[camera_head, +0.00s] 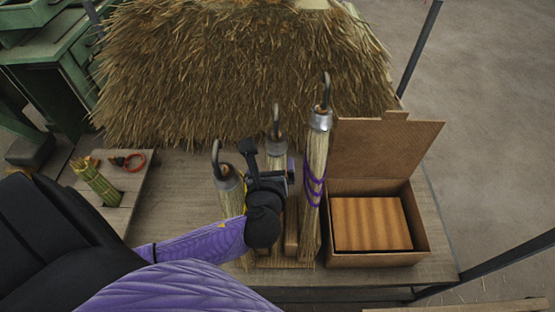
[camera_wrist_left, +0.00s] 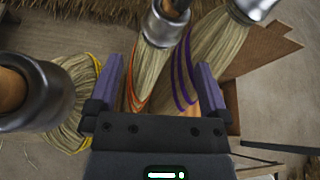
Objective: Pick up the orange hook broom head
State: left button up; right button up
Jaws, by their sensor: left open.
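The orange hook broom head (camera_head: 275,152) stands upright in the middle of a row of three, with a metal collar and dark hook on top. In the left wrist view its straw with orange bands (camera_wrist_left: 149,68) shows between the fingers. My left gripper (camera_head: 268,172) is open, over the middle of the row; in the wrist view its two purple fingers (camera_wrist_left: 159,88) are spread on either side of the orange-banded straw. Contact cannot be told. My arm and gripper hide the lower part of this broom head in the head view. My right gripper is not in view.
A yellow-banded broom head (camera_head: 229,184) stands close on the left and a purple-banded one (camera_head: 316,165) close on the right. An open cardboard box (camera_head: 377,259) is further right.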

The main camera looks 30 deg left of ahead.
aim_at(276, 153)
pick_arm(q)
jog(key=b+x, duration=0.2)
jog(key=x, duration=0.5)
jog(key=shift+w+f, duration=0.25)
jog(key=shift+w, duration=0.1)
jog(key=shift+w+a, duration=0.15)
jog(key=shift+w, duration=0.1)
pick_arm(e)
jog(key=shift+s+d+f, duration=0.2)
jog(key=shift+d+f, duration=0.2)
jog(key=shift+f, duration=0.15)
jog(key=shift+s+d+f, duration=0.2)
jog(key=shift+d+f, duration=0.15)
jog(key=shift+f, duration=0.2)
pick_arm(q)
grip_shut()
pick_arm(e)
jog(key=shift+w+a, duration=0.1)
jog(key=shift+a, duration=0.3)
